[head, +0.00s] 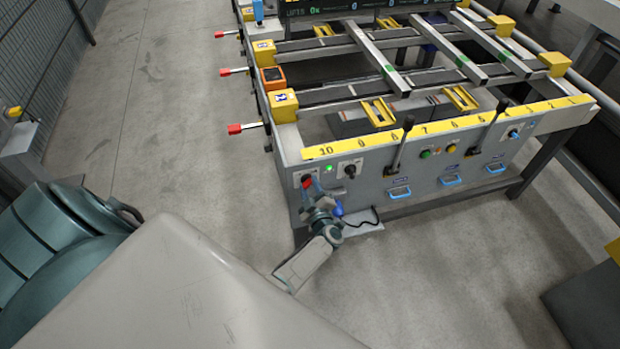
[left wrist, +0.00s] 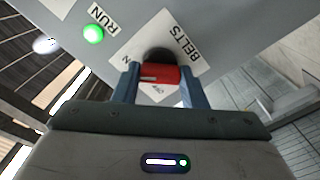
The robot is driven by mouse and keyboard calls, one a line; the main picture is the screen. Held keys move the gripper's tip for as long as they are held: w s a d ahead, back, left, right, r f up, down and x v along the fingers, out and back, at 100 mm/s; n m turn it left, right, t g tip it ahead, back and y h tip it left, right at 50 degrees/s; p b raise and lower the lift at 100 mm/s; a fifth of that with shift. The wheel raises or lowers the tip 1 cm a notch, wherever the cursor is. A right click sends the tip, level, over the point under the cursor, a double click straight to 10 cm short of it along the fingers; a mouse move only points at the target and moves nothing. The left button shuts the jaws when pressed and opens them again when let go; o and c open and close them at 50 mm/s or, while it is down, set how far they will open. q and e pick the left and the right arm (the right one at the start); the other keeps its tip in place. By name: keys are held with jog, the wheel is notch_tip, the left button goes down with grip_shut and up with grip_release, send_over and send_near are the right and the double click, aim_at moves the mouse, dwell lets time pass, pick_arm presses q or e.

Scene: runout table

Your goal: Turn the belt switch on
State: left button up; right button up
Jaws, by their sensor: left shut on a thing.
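The belt switch is a red-handled rotary knob (left wrist: 160,74) on a white plate marked BELTS (left wrist: 187,42) in the left wrist view. In the head view it shows at the left end of the table's front panel (head: 307,181), partly hidden by my gripper. My left gripper (head: 314,190) reaches up to it. In the left wrist view the two blue fingers (left wrist: 163,80) are shut on the red handle, one on each side. The handle lies nearly crosswise in that picture. Part of the plate's lettering is hidden. My right gripper is not in view.
A lit green RUN lamp (left wrist: 93,34) is beside the switch plate. A black knob (head: 350,170), levers (head: 401,145) and blue handles (head: 399,192) line the front panel (head: 375,180). Red-tipped rods (head: 240,128) stick out on the table's left. The floor (head: 170,120) there is clear.

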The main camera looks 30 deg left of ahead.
pick_arm(q)
jog(key=o, duration=1)
jog(key=b+v, duration=0.2)
jog(key=v, duration=0.8)
jog(key=shift+s+d, duration=0.2)
jog(key=shift+s, duration=0.05)
